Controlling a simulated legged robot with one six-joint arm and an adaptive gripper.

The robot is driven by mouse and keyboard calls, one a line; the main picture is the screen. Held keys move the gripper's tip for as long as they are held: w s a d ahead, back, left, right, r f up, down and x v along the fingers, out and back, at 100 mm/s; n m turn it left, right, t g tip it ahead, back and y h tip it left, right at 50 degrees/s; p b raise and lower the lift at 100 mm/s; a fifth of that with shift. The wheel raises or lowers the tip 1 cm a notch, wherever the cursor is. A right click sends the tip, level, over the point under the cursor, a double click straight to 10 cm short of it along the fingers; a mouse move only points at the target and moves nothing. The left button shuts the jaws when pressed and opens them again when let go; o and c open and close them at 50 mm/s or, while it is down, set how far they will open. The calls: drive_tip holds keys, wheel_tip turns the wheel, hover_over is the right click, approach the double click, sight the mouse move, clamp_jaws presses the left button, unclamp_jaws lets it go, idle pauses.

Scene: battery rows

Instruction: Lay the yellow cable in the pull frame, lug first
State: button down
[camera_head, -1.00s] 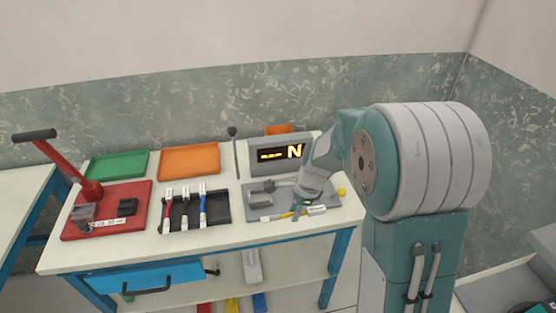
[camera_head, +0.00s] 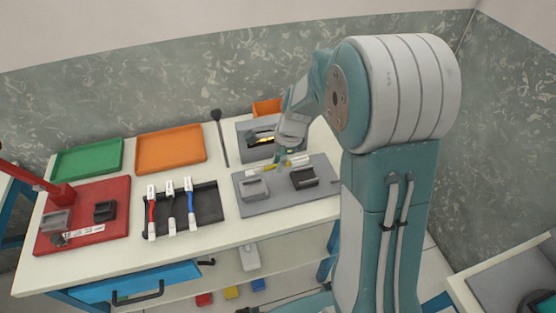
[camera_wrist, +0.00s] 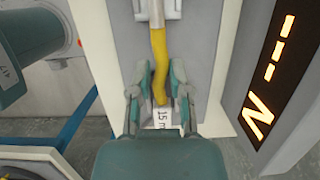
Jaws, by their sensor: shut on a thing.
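The yellow cable (camera_wrist: 158,48) runs between the fingers of my gripper (camera_wrist: 157,85) in the wrist view. A white label (camera_wrist: 163,117) with partly hidden print sits by its near end. In the head view my gripper (camera_head: 283,160) is shut on the cable, which lies crosswise over the back of the pull frame's grey plate (camera_head: 277,204). The plate carries a grey block (camera_head: 255,189) at left and a dark clamp-like block (camera_head: 305,179) at right. The cable appears raised above both blocks; I cannot tell which end has the lug.
A lit display box (camera_head: 246,139) stands behind the plate, partly covered by my arm. A black rack (camera_head: 207,213) with several white-tagged cables is to the left. Farther left is a red press base (camera_head: 112,222). Green (camera_head: 88,158) and orange (camera_head: 170,151) trays lie behind.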

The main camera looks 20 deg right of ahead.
drive_tip(key=shift+d+x, duration=0.25)
drive_tip(key=shift+x, duration=0.85)
drive_tip(key=shift+d+x, duration=0.25)
drive_tip(key=shift+x, duration=0.8)
drive_tip(key=shift+d+x, duration=0.3)
drive_tip(key=shift+x, duration=0.8)
drive_tip(key=shift+f, duration=0.2)
drive_tip(key=shift+c, duration=2.4)
unclamp_jaws()
drive_tip(key=v, duration=1.1)
drive_tip(key=shift+w+r, duration=0.15)
drive_tip(key=shift+r, duration=0.25)
